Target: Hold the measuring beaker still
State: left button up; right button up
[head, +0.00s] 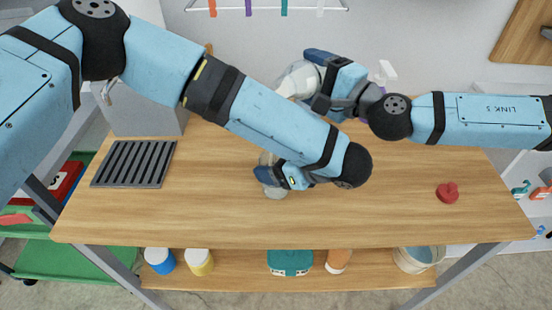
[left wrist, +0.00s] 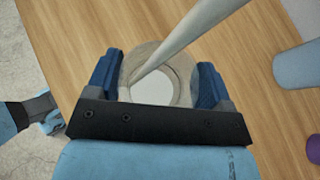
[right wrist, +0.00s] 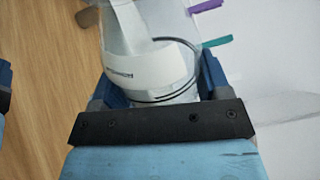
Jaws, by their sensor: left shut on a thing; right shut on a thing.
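The measuring beaker (head: 276,192), clear and round, stands on the wooden table near its middle. My left gripper (head: 268,176) is shut around its sides. In the left wrist view, the beaker (left wrist: 130,72) sits between the two blue fingers, its round opening facing the camera. A pale tapering shape, rod or stream, crosses over that opening; I cannot tell which. My right gripper (head: 318,78) is shut on a clear and white container (head: 297,80), behind and above the beaker. The container (right wrist: 150,65) fills the space between its fingers in the right wrist view.
A dark slotted grate (head: 134,164) lies at the table's left, before a grey box (head: 145,118). A red knob-like object (head: 447,193) lies at the right. Jars and a bucket (head: 415,258) stand on the lower shelf. The table front is clear.

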jog(key=shift+r+n, duration=0.55)
jog(key=shift+n, duration=0.15)
dwell(1.5)
